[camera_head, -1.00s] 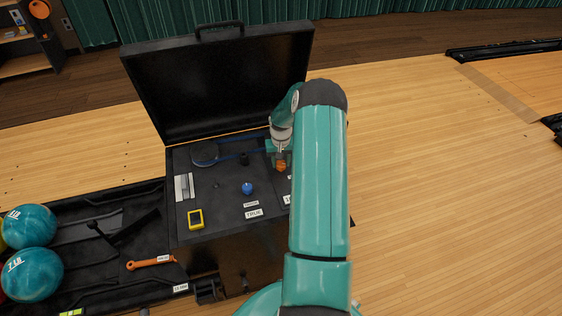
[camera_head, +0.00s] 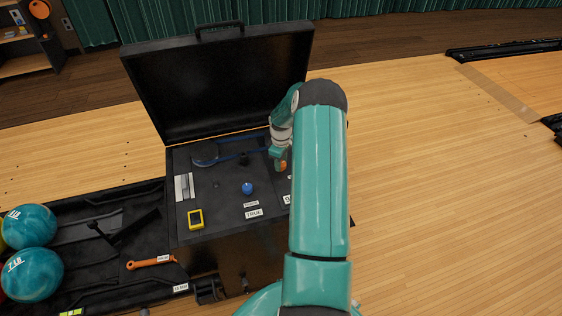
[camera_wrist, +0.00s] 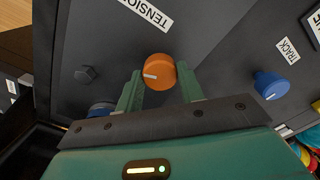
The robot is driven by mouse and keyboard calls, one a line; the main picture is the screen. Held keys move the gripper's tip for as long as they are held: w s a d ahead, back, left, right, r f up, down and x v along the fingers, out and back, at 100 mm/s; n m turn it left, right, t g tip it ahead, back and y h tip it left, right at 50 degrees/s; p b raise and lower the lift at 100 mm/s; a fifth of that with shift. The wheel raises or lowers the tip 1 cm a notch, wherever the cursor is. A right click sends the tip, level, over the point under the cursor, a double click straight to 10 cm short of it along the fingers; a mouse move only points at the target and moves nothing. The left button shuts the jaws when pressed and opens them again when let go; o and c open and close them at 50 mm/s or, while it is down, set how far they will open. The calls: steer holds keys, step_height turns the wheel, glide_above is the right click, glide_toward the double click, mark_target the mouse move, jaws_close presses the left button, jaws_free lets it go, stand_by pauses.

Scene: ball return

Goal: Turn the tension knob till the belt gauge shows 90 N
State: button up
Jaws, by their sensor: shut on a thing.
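The orange tension knob (camera_wrist: 159,72) has a white pointer line and sits below the TENSION label (camera_wrist: 147,12) in the wrist view. My gripper (camera_wrist: 160,84) is shut on the knob, with one green finger on each side. In the head view the knob (camera_head: 283,164) shows as a small orange patch beside my gripper (camera_head: 278,157), partly hidden by my arm. A yellow device with a dark screen (camera_head: 195,219) lies at the machine's front left; I cannot tell if it is the belt gauge. No reading in newtons is legible.
A blue knob (camera_wrist: 271,85) stands near the TRACK label (camera_wrist: 287,51). The machine's open black lid (camera_head: 220,85) rises behind. Teal bowling balls (camera_head: 32,275) and an orange wrench (camera_head: 151,262) lie on the left. Open wooden floor is on the right.

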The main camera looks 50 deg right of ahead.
steer(key=n, duration=0.4)
steer(key=shift+n, duration=1.9)
steer(key=o, duration=1)
steer(key=shift+r, duration=0.1)
step_height(320, 180, up, 14)
steer(key=shift+f, duration=0.2)
